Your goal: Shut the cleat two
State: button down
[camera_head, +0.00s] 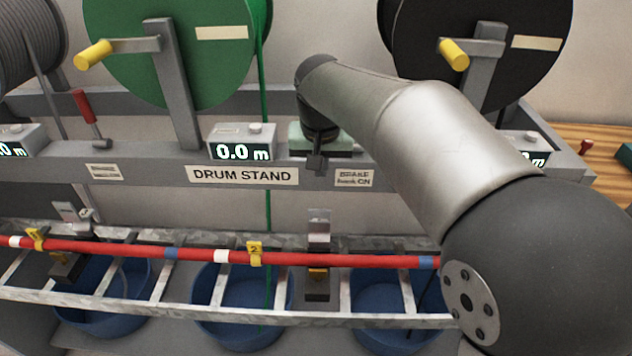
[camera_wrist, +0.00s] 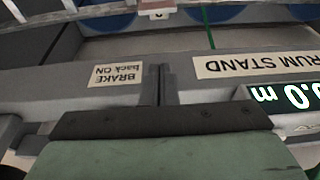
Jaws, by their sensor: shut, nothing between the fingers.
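A red cable (camera_head: 190,253) with white and blue bands runs across the metal ladder tray (camera_head: 390,318). A yellow tag marked 2 (camera_head: 255,253) sits on the cable. Just right of it is a cleat (camera_head: 319,228) with its metal flap standing upright behind the cable and its dark base below. Another cleat (camera_head: 68,262) is at the left, near a yellow tag (camera_head: 35,238). My gripper (camera_head: 316,162) points down in front of the drum stand rail, above and behind the right cleat, apart from it. In the wrist view its fingers (camera_wrist: 160,86) are together and empty.
The drum stand (camera_head: 243,175) carries drums, yellow crank handles, a red lever (camera_head: 84,106) and a 0.0 m counter (camera_head: 242,147). A BRAKE label (camera_wrist: 117,76) lies close beside my fingers in the wrist view. Blue tubs (camera_head: 240,310) stand below the tray. A green line hangs down.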

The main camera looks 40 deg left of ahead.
aim_at(320, 218)
jog(key=x, duration=0.8)
jog(key=shift+w+f, duration=0.15)
jog(key=shift+f, duration=0.25)
jog(key=s, duration=0.1)
jog(key=d, duration=0.1)
jog(key=s+d, duration=0.1)
jog(key=shift+s+r+p, duration=0.25)
jog(key=shift+s+p, duration=0.15)
jog(key=shift+s+f, duration=0.1)
jog(key=shift+s+d, duration=0.15)
jog(key=shift+d, duration=0.05)
